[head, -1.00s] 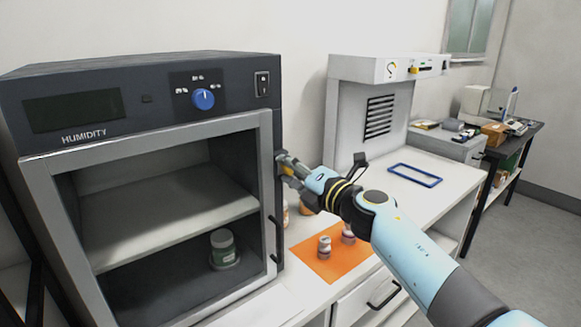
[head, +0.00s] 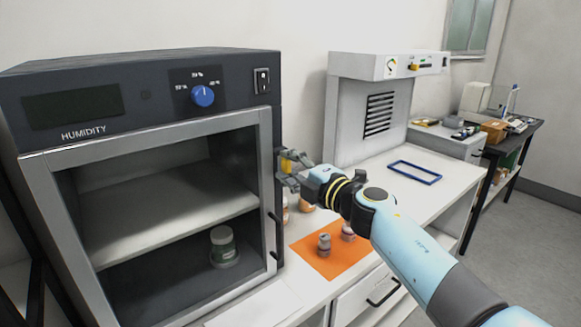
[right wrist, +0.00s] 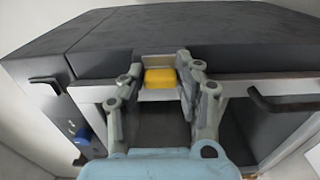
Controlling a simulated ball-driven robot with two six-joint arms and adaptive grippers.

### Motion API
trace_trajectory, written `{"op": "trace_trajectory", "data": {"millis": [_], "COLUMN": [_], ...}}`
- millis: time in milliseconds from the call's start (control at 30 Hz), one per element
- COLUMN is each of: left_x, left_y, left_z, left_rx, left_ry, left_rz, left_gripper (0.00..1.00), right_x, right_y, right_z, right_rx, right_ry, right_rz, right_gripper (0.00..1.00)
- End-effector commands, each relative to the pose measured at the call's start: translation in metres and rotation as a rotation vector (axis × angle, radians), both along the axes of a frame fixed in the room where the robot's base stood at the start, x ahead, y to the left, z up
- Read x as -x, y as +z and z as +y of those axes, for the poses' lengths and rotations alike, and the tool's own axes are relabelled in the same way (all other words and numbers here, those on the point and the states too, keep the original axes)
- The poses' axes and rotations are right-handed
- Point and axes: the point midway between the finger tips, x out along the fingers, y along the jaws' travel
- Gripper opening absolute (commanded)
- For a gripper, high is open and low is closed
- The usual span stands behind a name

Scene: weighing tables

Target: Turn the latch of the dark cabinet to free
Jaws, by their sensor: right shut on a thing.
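The dark cabinet (head: 150,62) has a glass-fronted door in a grey frame (head: 268,185). Its yellow latch (right wrist: 160,78) sits at the door's edge and shows between my fingers in the right wrist view. My right gripper (head: 286,166) is at the cabinet's right side, near the top of the door; it also shows in the right wrist view (right wrist: 157,76). It is shut on the latch, with one finger on either side. In the head view the fingers partly hide the latch. My left gripper is not in view.
A black door handle (head: 274,237) is below my right gripper. Small jars (head: 324,245) stand on an orange mat (head: 312,262) on the counter. A blue frame (head: 415,172) lies farther right.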

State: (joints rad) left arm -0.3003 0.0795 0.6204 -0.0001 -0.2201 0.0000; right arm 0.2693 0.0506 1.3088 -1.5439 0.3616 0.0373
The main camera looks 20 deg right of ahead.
Motion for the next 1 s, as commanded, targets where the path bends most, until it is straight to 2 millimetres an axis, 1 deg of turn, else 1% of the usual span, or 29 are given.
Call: {"op": "trace_trajectory", "data": {"millis": [300, 333, 400, 500, 733, 833, 933, 1000], "left_x": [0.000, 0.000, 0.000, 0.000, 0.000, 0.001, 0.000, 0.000], "left_y": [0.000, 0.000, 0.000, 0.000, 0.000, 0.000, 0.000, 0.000], "left_z": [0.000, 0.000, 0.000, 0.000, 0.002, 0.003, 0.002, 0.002], "left_rx": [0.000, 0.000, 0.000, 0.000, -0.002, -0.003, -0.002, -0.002], "left_ry": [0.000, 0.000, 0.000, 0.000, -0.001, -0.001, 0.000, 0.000], "left_rz": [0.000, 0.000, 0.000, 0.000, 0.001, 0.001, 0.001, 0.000], "left_gripper": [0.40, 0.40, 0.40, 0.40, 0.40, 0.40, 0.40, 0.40], "right_x": [0.000, 0.000, 0.000, 0.000, 0.000, 0.005, 0.017, 0.031], "right_y": [0.000, 0.000, -0.001, 0.000, 0.000, -0.001, -0.002, -0.002], "right_z": [0.000, 0.000, 0.000, 0.000, 0.000, -0.002, -0.007, -0.011], "right_rx": [-0.003, -0.003, -0.003, -0.002, -0.002, 0.000, 0.002, 0.002], "right_ry": [-0.001, -0.001, -0.001, -0.001, 0.000, -0.001, -0.001, 0.000], "right_rz": [0.001, 0.001, 0.001, 0.001, 0.001, 0.001, 0.002, 0.002], "right_gripper": [0.01, 0.35, 0.45, 0.56, 0.56, 0.56, 0.56, 0.56]}}
